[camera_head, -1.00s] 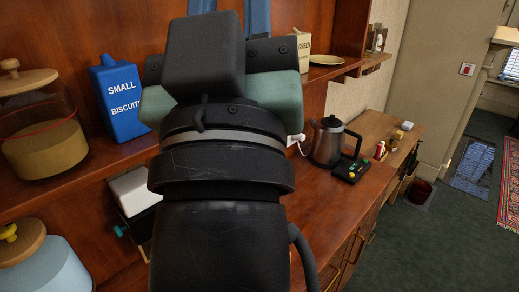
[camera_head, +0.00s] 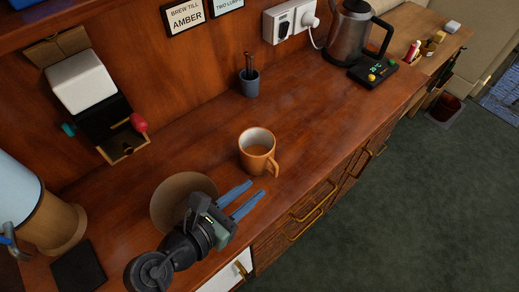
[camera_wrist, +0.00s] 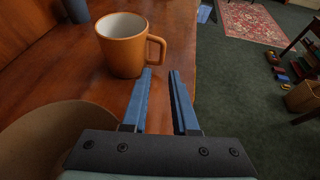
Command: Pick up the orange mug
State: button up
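The orange mug (camera_head: 257,152) stands upright on the wooden counter in the head view, with its handle toward the lower right. In the wrist view the mug (camera_wrist: 123,52) is ahead and left of the fingers, its handle pointing right. Its pale inside looks empty. My gripper (camera_head: 243,200) is low over the counter near its front edge, on the near side of the mug. Its two blue fingers are apart with nothing between them. In the wrist view the gripper (camera_wrist: 160,72) points past the mug's handle side, with the counter edge just right of it.
A round brown mat (camera_head: 172,200) lies beside my gripper. A small grey cup (camera_head: 250,84) stands behind the mug, and a kettle (camera_head: 347,35) stands at the back right. A black dispenser box (camera_head: 110,118) is at left. Counter right of the mug is clear.

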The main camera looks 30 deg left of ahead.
aim_at(274, 173)
jog(key=x, duration=0.6)
jog(key=shift+w+d+f, duration=0.1)
jog(key=shift+w+f, duration=0.05)
jog(key=shift+w, duration=0.2)
jog(key=shift+r+b+x, duration=0.15)
jog(key=shift+b+x, duration=0.05)
jog(key=shift+x, duration=1.2)
jog(key=shift+r+b+x, duration=0.1)
jog(key=shift+b+x, duration=0.1)
jog(key=shift+x, duration=1.15)
jog(key=shift+w+d, duration=0.1)
jog(key=shift+d, duration=0.05)
grip_shut()
